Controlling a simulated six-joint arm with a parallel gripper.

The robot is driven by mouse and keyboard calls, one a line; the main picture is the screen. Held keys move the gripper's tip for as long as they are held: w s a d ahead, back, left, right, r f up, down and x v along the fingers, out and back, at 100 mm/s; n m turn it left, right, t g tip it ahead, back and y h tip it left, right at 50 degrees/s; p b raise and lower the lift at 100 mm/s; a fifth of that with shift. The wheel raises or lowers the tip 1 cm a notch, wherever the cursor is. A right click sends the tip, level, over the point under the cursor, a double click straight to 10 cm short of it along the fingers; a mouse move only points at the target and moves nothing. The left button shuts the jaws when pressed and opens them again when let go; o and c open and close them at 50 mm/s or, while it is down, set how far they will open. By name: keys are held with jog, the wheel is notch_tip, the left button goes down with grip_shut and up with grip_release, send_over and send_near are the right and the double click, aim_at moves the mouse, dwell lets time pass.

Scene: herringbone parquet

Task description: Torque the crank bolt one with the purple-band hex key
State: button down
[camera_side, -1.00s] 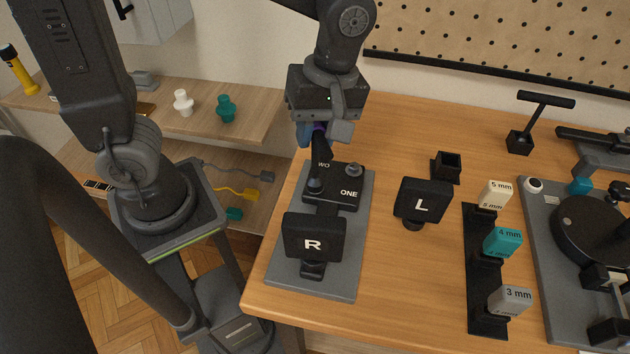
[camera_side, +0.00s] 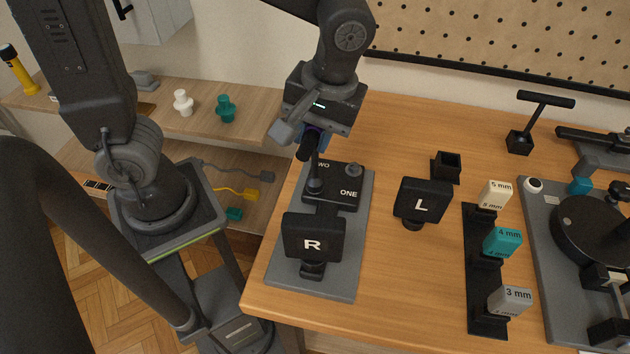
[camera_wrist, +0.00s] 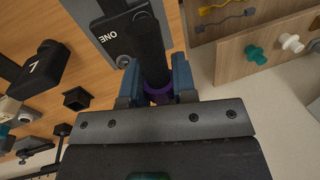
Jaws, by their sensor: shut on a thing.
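My gripper (camera_side: 314,134) is shut on the purple-band hex key (camera_side: 307,147), which has a dark handle. The wrist view shows the purple band (camera_wrist: 158,92) between the blue fingers of my gripper (camera_wrist: 157,84). In the side view the key's thin shaft runs down to the left bolt position (camera_side: 315,186) on the black crank block (camera_side: 333,202); whether the tip is seated cannot be told. The other bolt (camera_side: 354,170) stands uncovered above the word ONE. In the wrist view a bolt (camera_wrist: 123,62) shows beside ONE, and the handle hides part of the block.
The block is on a grey plate (camera_side: 345,275) with the R pedal (camera_side: 313,240) in front. The L pedal (camera_side: 422,202), a small black holder (camera_side: 447,167) and a rack of labelled keys (camera_side: 487,310) stand to the right.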

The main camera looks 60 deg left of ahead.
jog(key=shift+s+a+v, duration=0.15)
jog(key=shift+v, duration=0.9)
jog(key=shift+s+a+v, duration=0.15)
jog(key=shift+v, duration=0.85)
jog(key=shift+s+a+v, duration=0.15)
jog(key=shift+a+v, duration=0.05)
jog(key=shift+v, duration=0.85)
jog(key=shift+w, duration=0.1)
jog(key=w+a+f+m, duration=0.2)
jog(key=w+a, duration=0.2)
jog(key=w, duration=0.5)
jog(key=w+a+f+m+t, duration=0.1)
jog(key=w+a+f+m, duration=0.2)
jog(key=w, duration=0.6)
jog(key=w+a+f+m, duration=0.2)
jog(key=w+a, duration=0.4)
jog(key=w, duration=0.3)
jog(key=shift+w+a+f+m+t+y, duration=0.15)
jog(key=shift+a+f+m+t+y, duration=0.15)
jog(key=shift+f+m, duration=0.15)
jog(key=shift+d+r, duration=0.1)
jog(key=shift+d, duration=0.05)
